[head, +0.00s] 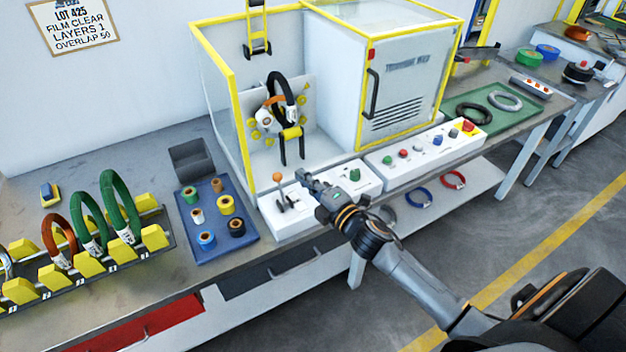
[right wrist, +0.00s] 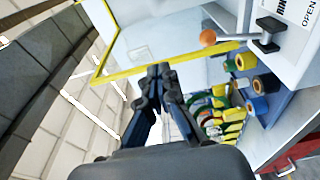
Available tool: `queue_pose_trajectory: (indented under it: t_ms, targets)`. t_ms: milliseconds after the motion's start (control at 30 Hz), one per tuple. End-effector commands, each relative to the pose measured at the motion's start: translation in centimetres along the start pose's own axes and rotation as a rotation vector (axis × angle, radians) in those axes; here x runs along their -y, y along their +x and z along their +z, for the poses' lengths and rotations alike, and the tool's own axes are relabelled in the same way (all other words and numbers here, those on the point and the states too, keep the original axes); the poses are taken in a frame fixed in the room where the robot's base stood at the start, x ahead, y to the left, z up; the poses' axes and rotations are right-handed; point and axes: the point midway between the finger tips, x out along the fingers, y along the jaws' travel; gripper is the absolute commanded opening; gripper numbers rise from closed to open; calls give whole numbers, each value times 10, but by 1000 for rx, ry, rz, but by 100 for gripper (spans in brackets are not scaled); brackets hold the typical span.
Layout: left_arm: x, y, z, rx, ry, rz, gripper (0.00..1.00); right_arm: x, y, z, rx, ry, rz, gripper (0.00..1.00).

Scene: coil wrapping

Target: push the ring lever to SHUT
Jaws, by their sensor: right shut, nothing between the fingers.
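The ring lever has an orange ball knob (head: 277,177) and stands on a white box (head: 292,222) at the front of the wrapping machine. The knob also shows in the right wrist view (right wrist: 208,38), near a black handle piece and a label reading OPEN. My right gripper (head: 305,175) is shut and empty, just right of the knob. In the right wrist view its fingertips (right wrist: 158,70) are together, apart from the knob. Inside the machine, a dark coil (head: 281,90) sits in the yellow-black ring holder. My left gripper is not in view.
The yellow-framed guard (head: 232,90) rises behind the lever. A button panel (head: 425,143) lies to the right. A blue tray (head: 218,243) of tape rolls and a rack of coils (head: 85,265) stand to the left.

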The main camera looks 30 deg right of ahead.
Motion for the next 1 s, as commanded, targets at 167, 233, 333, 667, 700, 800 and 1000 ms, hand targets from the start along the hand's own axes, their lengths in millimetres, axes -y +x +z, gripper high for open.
queue_pose_trajectory:
  t_ms: [167, 233, 333, 667, 700, 800, 1000]
  targets:
    - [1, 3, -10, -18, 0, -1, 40, -12, -20, 0, -1, -1, -1, 0]
    - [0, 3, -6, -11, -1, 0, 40, -16, -25, 0, -1, 0, -1, 0]
    - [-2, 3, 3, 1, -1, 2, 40, -19, -28, 0, -2, 0, 0, 0]
    - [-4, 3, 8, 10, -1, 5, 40, -20, -29, 0, -1, 1, 0, 0]
    - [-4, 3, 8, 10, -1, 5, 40, -20, -29, 0, -1, 1, 0, 0]
    - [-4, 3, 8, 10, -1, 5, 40, -20, -29, 0, -1, 1, 0, 0]
    - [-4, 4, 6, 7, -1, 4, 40, 2, -30, 5, 18, 40, -37, 0]
